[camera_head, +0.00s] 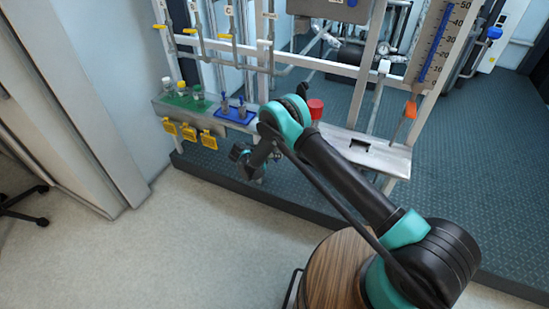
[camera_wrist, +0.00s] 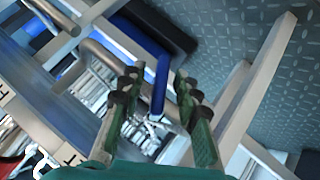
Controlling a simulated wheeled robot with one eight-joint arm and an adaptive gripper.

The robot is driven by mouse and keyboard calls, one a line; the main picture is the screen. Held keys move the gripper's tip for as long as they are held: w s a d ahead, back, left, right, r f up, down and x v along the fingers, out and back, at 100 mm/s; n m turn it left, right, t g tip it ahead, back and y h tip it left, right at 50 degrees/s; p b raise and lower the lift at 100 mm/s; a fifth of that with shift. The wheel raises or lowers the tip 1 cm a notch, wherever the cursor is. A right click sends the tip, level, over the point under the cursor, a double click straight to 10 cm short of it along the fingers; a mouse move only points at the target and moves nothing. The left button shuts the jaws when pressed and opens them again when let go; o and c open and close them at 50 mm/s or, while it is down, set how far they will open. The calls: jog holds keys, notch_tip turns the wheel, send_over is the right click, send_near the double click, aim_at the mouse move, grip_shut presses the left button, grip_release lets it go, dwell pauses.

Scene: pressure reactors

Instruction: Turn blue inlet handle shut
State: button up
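In the wrist view my gripper (camera_wrist: 156,78) is open, with its two green, dark-padded fingers apart. A narrow blue bar (camera_wrist: 160,85) shows between them, near a metal fitting; I cannot tell whether it is the inlet handle or how far beyond the fingertips it lies. In the head view my gripper (camera_head: 245,158) is low in front of the bench, left of my arm's elbow, with its fingers too small to read.
Yellow valve handles (camera_head: 225,36) sit on the pipes. Yellow tags (camera_head: 187,132) hang from the green rack (camera_head: 185,100). A blue tray (camera_head: 233,114) and red cap (camera_head: 315,107) are on the bench. The pale floor (camera_head: 190,245) at front left is clear.

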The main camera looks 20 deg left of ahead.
grip_shut()
jog(key=shift+y, duration=0.3)
jog(key=shift+m+y, duration=1.2)
jog(key=shift+y, duration=0.7)
grip_release()
jog(key=shift+s+r, duration=0.1)
jog(key=shift+s, duration=0.05)
